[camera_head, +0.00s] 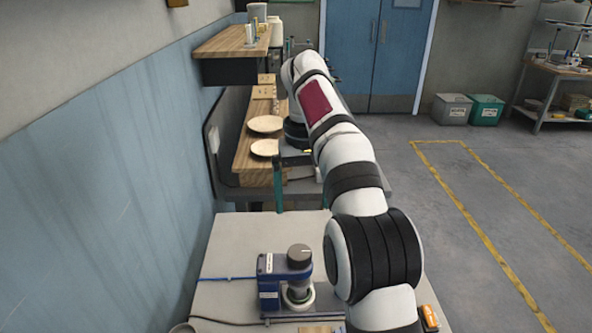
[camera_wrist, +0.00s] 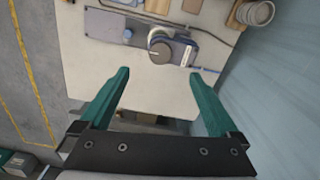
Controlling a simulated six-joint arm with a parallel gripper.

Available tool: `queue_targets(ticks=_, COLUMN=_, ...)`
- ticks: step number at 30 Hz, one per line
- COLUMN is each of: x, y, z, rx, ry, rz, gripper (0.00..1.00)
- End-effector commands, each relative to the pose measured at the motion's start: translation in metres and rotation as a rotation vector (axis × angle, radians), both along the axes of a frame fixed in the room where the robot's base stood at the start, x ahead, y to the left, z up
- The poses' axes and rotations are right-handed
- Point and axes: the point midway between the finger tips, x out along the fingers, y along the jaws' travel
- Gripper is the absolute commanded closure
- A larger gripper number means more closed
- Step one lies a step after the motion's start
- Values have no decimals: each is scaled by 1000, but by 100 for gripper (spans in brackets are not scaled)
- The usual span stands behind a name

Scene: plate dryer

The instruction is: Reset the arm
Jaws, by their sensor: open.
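My gripper (camera_wrist: 158,74) is open and empty in the wrist view, its two green fingers spread wide apart. It is above the grey worktable (camera_wrist: 140,90), and nothing is between the fingertips. In the head view my arm stretches away from the camera, and the gripper end is partly hidden; one green finger hangs down near the far edge of the table. Two cream plates, a far one (camera_head: 265,124) and a near one (camera_head: 264,148), rest by the wooden counter (camera_head: 247,158), left of my arm.
A blue device with a dark knob (camera_head: 285,270) stands on the near grey table (camera_head: 235,235), with cables running left. A wooden shelf (camera_head: 225,42) juts from the left wall. Grey (camera_head: 452,110) and green (camera_head: 486,110) bins stand on the far floor. The floor at right is open.

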Motion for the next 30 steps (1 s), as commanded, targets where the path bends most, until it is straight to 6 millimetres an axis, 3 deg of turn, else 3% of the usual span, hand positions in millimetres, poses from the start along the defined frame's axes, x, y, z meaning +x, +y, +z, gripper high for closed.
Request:
queue_targets(ticks=3, x=-57, y=-17, z=17, rx=13, ry=13, rz=-91, gripper=3)
queue_targets(ticks=6, x=-128, y=-28, z=11, rx=42, ry=27, rz=-210, gripper=3)
queue_targets(ticks=8, x=-175, y=-33, z=-2, rx=61, ry=34, rz=-289, gripper=3)
queue_targets(ticks=9, x=-206, y=-34, z=-14, rx=74, ry=39, rz=-343, gripper=3)
queue_targets(ticks=12, x=-273, y=-34, z=-49, rx=107, ry=48, rz=-468, gripper=3)
queue_targets(ticks=15, x=-319, y=-32, z=-82, rx=130, ry=56, rz=-565, gripper=3)
queue_targets(ticks=19, x=-345, y=-31, z=-104, rx=142, ry=60, rz=-626, gripper=3)
queue_targets(ticks=30, x=-348, y=-31, z=-107, rx=142, ry=63, rz=-630, gripper=3)
